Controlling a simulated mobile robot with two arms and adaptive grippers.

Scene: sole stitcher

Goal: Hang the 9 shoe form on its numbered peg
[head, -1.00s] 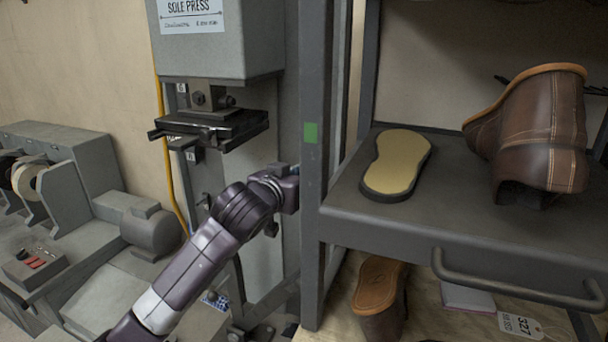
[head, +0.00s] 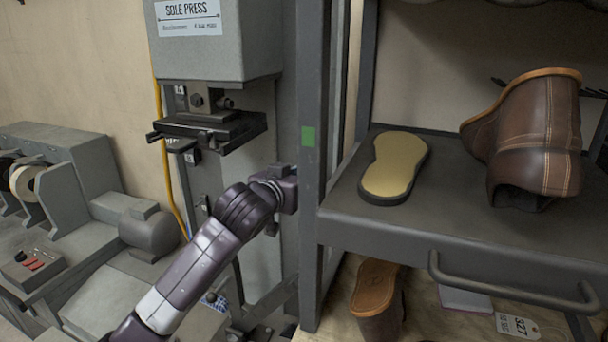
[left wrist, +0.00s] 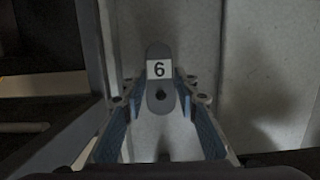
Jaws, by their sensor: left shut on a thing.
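In the left wrist view, a grey round-ended plate (left wrist: 157,105) carries a white label that reads as 6 from this side, with a dark round spot below it. I cannot tell whether the figure is a 9 seen upside down. My left gripper (left wrist: 160,88) has its two blue-padded fingers on either side of this plate, shut on it. In the head view my left arm reaches in from the left, and its fingers are hidden behind the grey shelf post (head: 318,200). No numbered peg can be made out. My right gripper is not in view.
The sole press (head: 215,45) stands behind my left arm. The shelf (head: 440,215) to the right holds a tan sole (head: 393,165) and a brown boot (head: 537,135). Another shoe (head: 378,300) lies below. A bench with a motor (head: 150,232) is at left.

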